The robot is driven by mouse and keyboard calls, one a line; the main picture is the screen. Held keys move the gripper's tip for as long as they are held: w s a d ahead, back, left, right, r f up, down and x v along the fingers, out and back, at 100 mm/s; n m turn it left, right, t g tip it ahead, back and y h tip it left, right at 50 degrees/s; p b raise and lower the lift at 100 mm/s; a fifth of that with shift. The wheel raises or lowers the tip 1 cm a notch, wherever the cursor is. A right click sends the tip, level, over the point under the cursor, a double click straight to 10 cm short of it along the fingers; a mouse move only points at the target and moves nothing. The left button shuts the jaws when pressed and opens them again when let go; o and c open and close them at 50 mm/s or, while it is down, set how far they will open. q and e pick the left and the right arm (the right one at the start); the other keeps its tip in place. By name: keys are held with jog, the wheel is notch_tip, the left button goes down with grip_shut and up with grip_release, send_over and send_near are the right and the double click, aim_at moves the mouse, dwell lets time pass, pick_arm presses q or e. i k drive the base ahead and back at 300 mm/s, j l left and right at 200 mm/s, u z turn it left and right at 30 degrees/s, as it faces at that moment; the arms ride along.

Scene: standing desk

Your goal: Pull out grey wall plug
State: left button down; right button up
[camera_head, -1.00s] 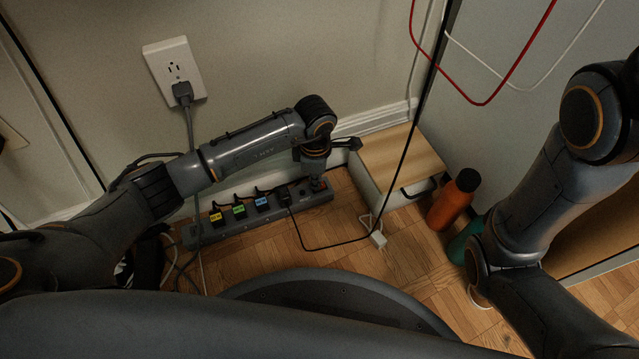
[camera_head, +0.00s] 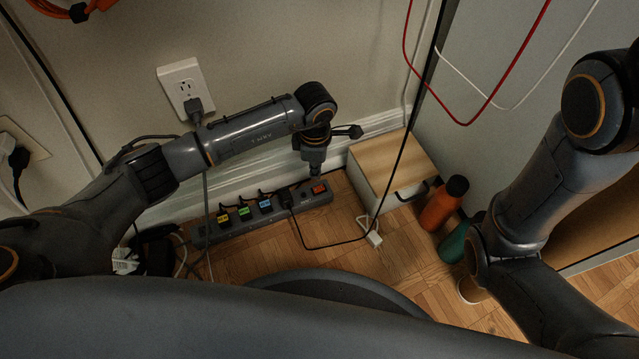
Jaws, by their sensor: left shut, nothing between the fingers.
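The grey wall plug (camera_head: 195,107) sits in the lower socket of the white wall outlet (camera_head: 183,82), and its grey cord hangs down behind my left arm. My left gripper (camera_head: 316,177) is shut and empty. It points down just above the right end of the grey power strip (camera_head: 270,213), close to the orange-red switch (camera_head: 318,188). It is to the right of and below the wall plug in the picture, well apart from it. My right arm comes in from the right, but its gripper is out of view.
Several plugs with coloured labels (camera_head: 244,211) and a black plug (camera_head: 285,199) sit in the strip. A wooden-topped box (camera_head: 385,165), an orange bottle (camera_head: 442,204) and a green bottle (camera_head: 455,243) stand right. Red and black cables hang there. Another outlet (camera_head: 22,140) is far left.

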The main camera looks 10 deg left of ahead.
aim_at(194, 108)
jog(key=k+l, duration=1.25)
